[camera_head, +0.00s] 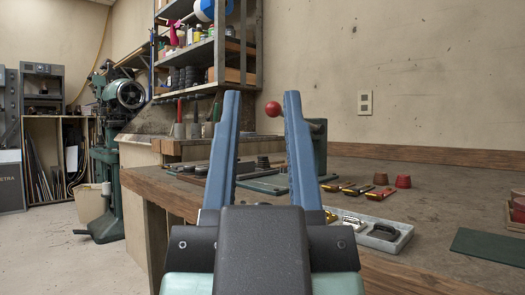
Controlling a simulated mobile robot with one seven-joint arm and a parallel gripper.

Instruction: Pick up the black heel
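My gripper (262,98) points up and forward in the middle of the head view, with its two long blue fingers wide apart and nothing held between them. A small dark heel-like piece (263,161) shows between the fingers on the workbench, well beyond them. A black piece (383,232) also lies in a grey tray (407,238) to the right of my gripper. I cannot tell for sure which of these is the black heel. Part of the bench behind my right finger is hidden.
The wooden workbench (440,214) holds two reddish heel-like pieces (403,181), yellow-and-red items (380,193) and a dark green mat (490,246). A red ball (273,109) shows between the fingers, near a dark green tool (317,147). A green machine (108,150) stands left; the floor before it is clear.

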